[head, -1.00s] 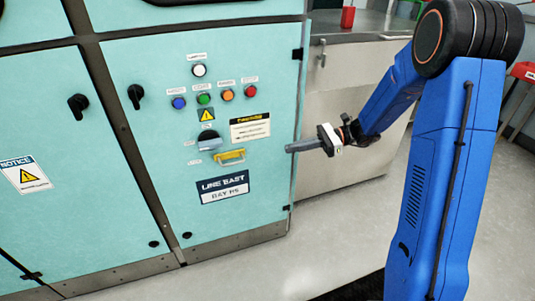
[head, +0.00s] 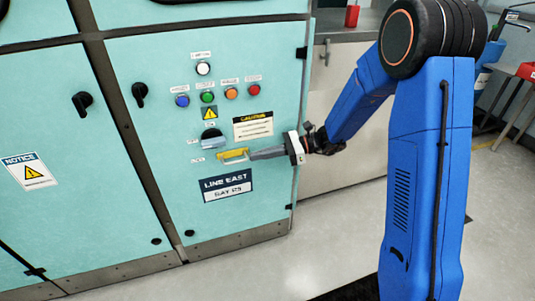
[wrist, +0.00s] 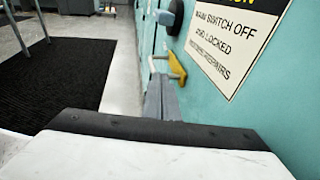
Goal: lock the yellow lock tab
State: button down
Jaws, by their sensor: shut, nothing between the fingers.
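The yellow lock tab (head: 234,155) sits on the teal cabinet door, below a dark rotary switch (head: 210,134). My gripper (head: 254,155) is shut and empty, its grey fingers pointing left along the door with their tips at the tab's right end. In the wrist view the tab (wrist: 180,70) stands out from the door just beyond the fingers (wrist: 158,95). I cannot tell whether the fingertips touch it. The switch also shows in the wrist view (wrist: 173,18).
Several coloured buttons (head: 207,97) sit above the switch. A caution sign (head: 253,126) is above my fingers, and a LINE EAST plate (head: 228,186) is below. A steel counter (head: 345,95) stands right of the cabinet. The floor (head: 340,235) in front is open.

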jog(key=shift+a, duration=0.2)
jog(key=a, duration=0.1)
jog(key=s+a, duration=0.1)
jog(key=a, duration=0.1)
jog(key=shift+a, duration=0.1)
dwell(0.4)
jog(key=w+d+r, duration=0.1)
jog(key=d+r, duration=0.1)
jog(key=d, duration=1.2)
jog(key=shift+r, duration=0.25)
